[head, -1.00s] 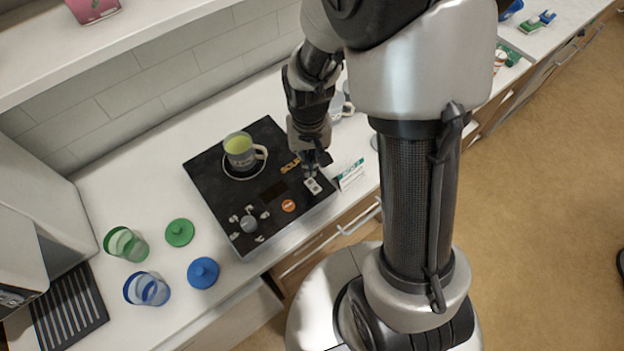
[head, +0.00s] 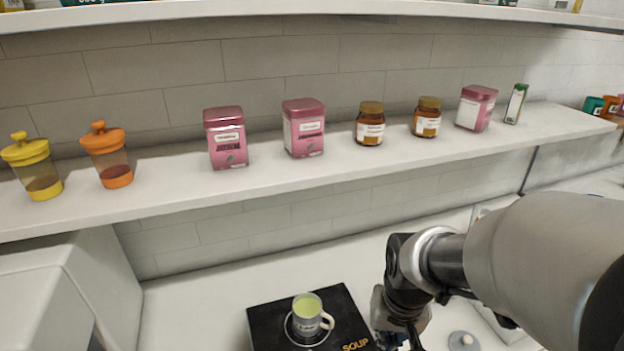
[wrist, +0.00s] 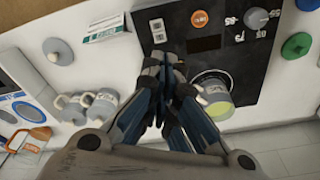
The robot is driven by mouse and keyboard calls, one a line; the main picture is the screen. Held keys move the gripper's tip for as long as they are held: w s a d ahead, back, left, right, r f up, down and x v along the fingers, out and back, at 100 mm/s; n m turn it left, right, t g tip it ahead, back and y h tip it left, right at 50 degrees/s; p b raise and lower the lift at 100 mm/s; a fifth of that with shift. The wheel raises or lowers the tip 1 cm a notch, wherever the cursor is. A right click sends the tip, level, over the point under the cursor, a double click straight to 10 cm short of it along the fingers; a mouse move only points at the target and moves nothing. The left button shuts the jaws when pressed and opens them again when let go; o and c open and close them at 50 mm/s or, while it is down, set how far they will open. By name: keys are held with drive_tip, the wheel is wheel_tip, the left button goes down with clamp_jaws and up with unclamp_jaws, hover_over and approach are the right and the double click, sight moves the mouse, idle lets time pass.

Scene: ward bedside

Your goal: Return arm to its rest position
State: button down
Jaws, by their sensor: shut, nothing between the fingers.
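My gripper (wrist: 172,65) shows in the wrist view with its fingers together and nothing between them. It is above the edge of the black hotplate (wrist: 243,70), close to the white switch panel. In the head view my arm comes in from the right, and the fingertips are cut off at the bottom edge. A grey mug (head: 308,322) with green contents stands upright on the hotplate's ring, left of my arm. It also shows in the wrist view (wrist: 215,103), right of my fingers and apart from them.
A shelf (head: 260,185) above the counter holds pink tins (head: 303,130), brown jars (head: 370,125) and lidded yellow and orange containers (head: 108,155). In the wrist view, grey mugs (wrist: 100,106) and a small white card (wrist: 103,28) sit left of my gripper. White counter (head: 200,300) lies bare left of the hotplate.

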drive_tip(key=s+r+n+t+b, duration=0.1)
drive_tip(key=s+r+t+b, duration=0.2)
drive_tip(key=s+r, duration=0.5)
drive_tip(key=s, duration=0.4)
drive_tip(key=shift+s+r+n, duration=0.2)
drive_tip(key=shift+s+n, duration=0.1)
drive_tip(key=w+f+n+g+p, duration=0.2)
drive_tip(key=w+f, duration=0.7)
drive_tip(key=w, duration=0.5)
drive_tip(key=shift+d+n+g+y+p, duration=0.15)
drive_tip(key=shift+n+g+y+p, duration=0.15)
drive_tip(key=shift+n+p, duration=0.5)
